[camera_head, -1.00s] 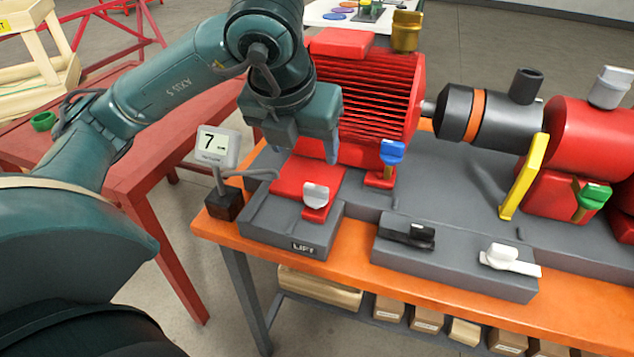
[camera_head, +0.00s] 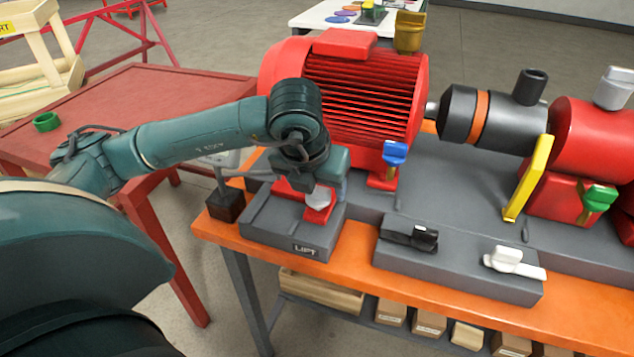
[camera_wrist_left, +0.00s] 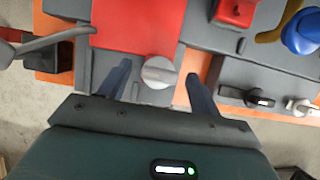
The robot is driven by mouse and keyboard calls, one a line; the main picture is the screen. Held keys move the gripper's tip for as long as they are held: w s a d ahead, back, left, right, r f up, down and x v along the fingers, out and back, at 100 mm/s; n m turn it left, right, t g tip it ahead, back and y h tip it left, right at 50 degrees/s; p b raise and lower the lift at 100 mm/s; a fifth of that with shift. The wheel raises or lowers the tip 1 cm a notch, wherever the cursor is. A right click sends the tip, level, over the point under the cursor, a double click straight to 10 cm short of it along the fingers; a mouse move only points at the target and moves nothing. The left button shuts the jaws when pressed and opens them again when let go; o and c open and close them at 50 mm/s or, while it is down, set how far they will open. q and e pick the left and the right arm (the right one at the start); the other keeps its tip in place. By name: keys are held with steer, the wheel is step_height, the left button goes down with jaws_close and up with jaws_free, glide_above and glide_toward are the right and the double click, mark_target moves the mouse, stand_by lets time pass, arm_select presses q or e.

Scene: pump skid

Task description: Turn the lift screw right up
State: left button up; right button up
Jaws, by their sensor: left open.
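The lift screw is a light grey winged knob (camera_head: 318,199) on a small red base, on the grey block with the LIFT label (camera_head: 306,249) at the near left corner of the skid. In the left wrist view the knob (camera_wrist_left: 159,72) sits between my two finger tips, closer to the left finger, with gaps on both sides. My left gripper (camera_head: 325,190) is open above and around the knob; it also shows in the left wrist view (camera_wrist_left: 158,82). Whether the fingers reach down to the knob's depth, I cannot tell. My right gripper is not in view.
The red motor (camera_head: 350,90) stands behind the knob. A blue-handled screw (camera_head: 394,155) stands to the right. A black knob (camera_head: 424,237) and a white knob (camera_head: 505,258) sit on the front block. The readout's post base (camera_head: 225,204) is close on the left.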

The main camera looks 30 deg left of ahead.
arm_select(q)
steer(key=shift+c, duration=0.4)
steer(key=c, duration=0.9)
